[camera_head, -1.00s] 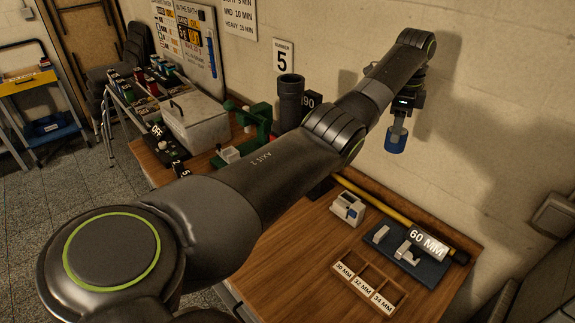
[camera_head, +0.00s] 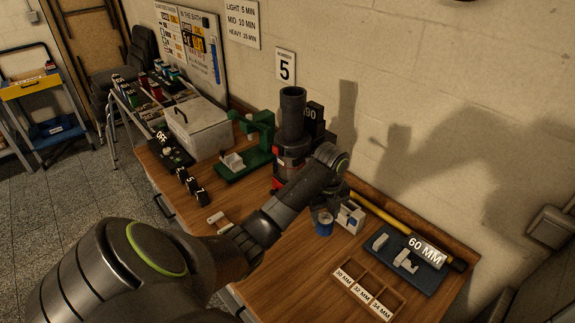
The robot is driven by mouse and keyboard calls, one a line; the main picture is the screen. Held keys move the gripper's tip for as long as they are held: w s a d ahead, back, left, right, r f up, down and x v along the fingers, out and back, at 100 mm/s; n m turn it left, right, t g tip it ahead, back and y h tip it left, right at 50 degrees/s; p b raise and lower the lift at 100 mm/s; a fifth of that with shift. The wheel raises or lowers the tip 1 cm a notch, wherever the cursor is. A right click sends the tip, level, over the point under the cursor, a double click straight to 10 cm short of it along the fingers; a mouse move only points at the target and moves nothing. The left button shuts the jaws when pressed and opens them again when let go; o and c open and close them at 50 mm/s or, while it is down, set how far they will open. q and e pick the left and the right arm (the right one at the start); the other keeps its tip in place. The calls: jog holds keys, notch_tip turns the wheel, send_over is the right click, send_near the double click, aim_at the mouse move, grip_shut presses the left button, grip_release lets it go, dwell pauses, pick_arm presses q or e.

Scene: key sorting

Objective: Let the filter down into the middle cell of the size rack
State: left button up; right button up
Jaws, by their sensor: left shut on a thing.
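The filter (camera_head: 324,229) is a small blue cylinder. My left gripper (camera_head: 322,215) is shut on it, just left of a small white block-like fixture and above or near the bench top. The height of the filter's lower end over the wood is hard to tell. The size rack (camera_head: 345,284) is a wooden tray with three cells in a row, labelled 30 MM, 32 MM and 34 MM, to the right and nearer than the filter. Its middle cell (camera_head: 373,281) is behind the 32 MM label, and the cells look empty. My right gripper is not in view.
The white fixture (camera_head: 350,217) stands close by the filter. A yellow rod (camera_head: 385,216) lies at the wall. Bare wood lies left of the rack.

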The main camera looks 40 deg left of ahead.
pick_arm(q)
jog(key=s+f+m+p, duration=0.1)
jog(key=s+f+m, duration=0.1)
jog(key=s, duration=0.5)
jog(key=s+f+m+p, duration=0.1)
jog(key=s+f+m, duration=0.15)
jog(key=s, duration=0.45)
send_over(287, 285)
jog(key=shift+m, duration=0.25)
notch_tip(287, 285, down, 8)
jog(key=shift+p, duration=0.45)
jog(key=shift+w+f, duration=0.1)
jog(key=shift+f, duration=0.45)
jog(key=shift+f, duration=0.15)
jog(key=o, duration=1)
